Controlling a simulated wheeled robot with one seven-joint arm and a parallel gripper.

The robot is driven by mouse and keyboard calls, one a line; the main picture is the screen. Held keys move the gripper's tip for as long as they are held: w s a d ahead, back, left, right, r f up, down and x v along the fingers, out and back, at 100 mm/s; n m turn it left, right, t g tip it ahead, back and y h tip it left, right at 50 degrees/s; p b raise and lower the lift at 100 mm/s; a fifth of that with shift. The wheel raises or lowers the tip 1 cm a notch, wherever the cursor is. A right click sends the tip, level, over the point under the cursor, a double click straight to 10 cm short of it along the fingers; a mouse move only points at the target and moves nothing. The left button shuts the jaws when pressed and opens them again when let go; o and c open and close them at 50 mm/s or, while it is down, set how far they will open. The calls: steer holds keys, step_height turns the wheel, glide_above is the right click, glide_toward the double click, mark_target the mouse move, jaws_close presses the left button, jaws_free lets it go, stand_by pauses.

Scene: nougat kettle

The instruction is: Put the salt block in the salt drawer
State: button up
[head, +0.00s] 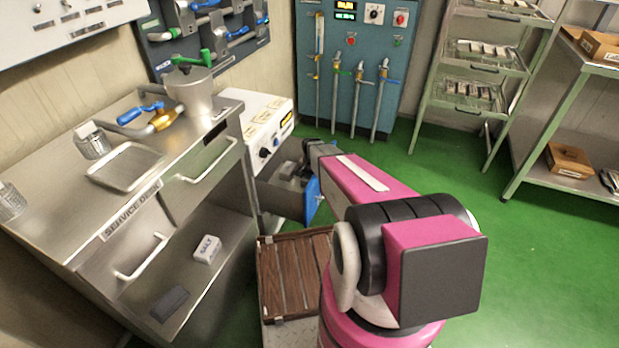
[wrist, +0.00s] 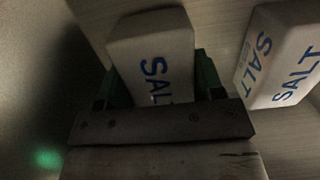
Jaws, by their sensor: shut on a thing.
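My gripper (wrist: 160,84) has its green fingers on both sides of a white salt block (wrist: 155,48) with blue lettering, and is shut on it. A second white salt block (wrist: 276,58) lies beside it on the right, apart from the fingers, in the wrist view. In the head view my arm reaches to an open grey drawer or box with a blue front (head: 313,199); the fingers and held block are hidden there. Another salt block (head: 207,249) lies on the service desk's lower shelf (head: 215,285). I cannot tell which drawer is the salt drawer.
A wooden slatted pallet (head: 290,275) is beside my arm. Green floor is clear at right.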

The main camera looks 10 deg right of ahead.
steer(key=o, duration=1.6)
steer(key=shift+f, duration=0.1)
steer(key=r, duration=1.2)
steer(key=shift+w+d+r, duration=0.15)
steer(key=shift+w+d, duration=0.2)
steer(key=shift+w, duration=0.05)
